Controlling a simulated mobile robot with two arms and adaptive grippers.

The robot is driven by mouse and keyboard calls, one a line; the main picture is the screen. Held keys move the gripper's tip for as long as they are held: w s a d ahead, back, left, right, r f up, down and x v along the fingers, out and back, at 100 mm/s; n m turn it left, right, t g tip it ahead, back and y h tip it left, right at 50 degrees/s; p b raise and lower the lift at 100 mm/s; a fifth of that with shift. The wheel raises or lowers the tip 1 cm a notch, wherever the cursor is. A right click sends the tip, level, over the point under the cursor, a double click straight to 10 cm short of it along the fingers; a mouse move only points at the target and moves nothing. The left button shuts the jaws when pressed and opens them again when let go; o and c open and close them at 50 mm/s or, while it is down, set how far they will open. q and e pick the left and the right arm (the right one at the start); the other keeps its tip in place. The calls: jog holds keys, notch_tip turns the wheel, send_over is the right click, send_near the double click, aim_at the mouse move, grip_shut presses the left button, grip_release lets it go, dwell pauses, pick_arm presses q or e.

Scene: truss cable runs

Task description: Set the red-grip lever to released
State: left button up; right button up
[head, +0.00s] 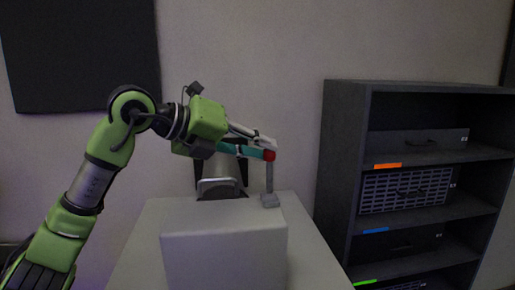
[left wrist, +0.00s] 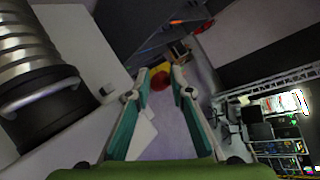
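The lever (head: 269,180) stands nearly upright on a small grey base on the white table, with a round red grip (head: 268,155) at its top. My left gripper (head: 265,148) comes in from the left and its fingertips are at the red grip. In the left wrist view, the two teal-sided fingers (left wrist: 160,80) are spread apart, and the red grip (left wrist: 157,83) shows between their tips, with a yellow patch just beyond. I cannot tell whether either finger touches the grip. My right gripper is not in view.
A white box (head: 225,250) sits on the white table (head: 135,260), in front of the lever. A grey canister with a handle (head: 220,186) stands behind the box; its ribbed side (left wrist: 25,60) shows in the wrist view. A dark shelf unit (head: 343,180) with drawers stands at the right.

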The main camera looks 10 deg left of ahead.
pick_arm(q)
jog(key=o, duration=0.3)
jog(key=shift+w, duration=0.2)
jog(key=v, duration=1.1)
jog(key=shift+a, duration=0.2)
